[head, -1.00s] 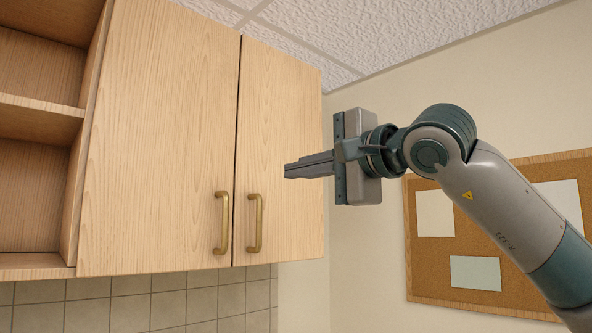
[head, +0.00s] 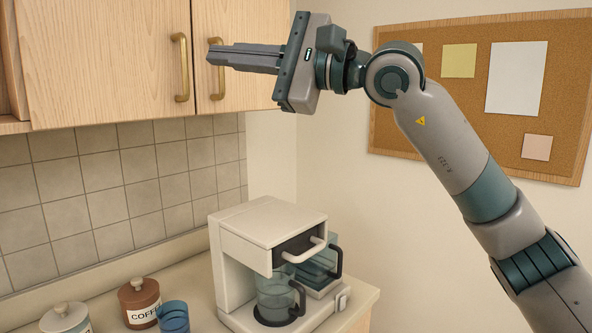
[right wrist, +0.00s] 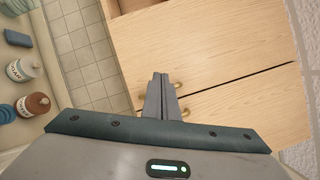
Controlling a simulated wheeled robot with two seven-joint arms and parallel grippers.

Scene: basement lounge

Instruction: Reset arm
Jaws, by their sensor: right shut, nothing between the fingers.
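My right gripper (head: 212,56) is raised at the top of the head view, pointing left in front of the wooden wall cabinet (head: 105,60). Its fingers are shut together with nothing between them. They overlap the right brass handle (head: 215,85) in the picture; I cannot tell if they touch it. In the right wrist view the shut fingers (right wrist: 161,80) point at the cabinet doors (right wrist: 200,60), which are closed. My left gripper is not in view.
On the counter below stand a white coffee machine (head: 265,225) with a glass pot (head: 275,298), a brown coffee canister (head: 140,303), a white canister (head: 66,318) and a blue cup (head: 173,317). A cork board (head: 460,110) hangs on the right wall.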

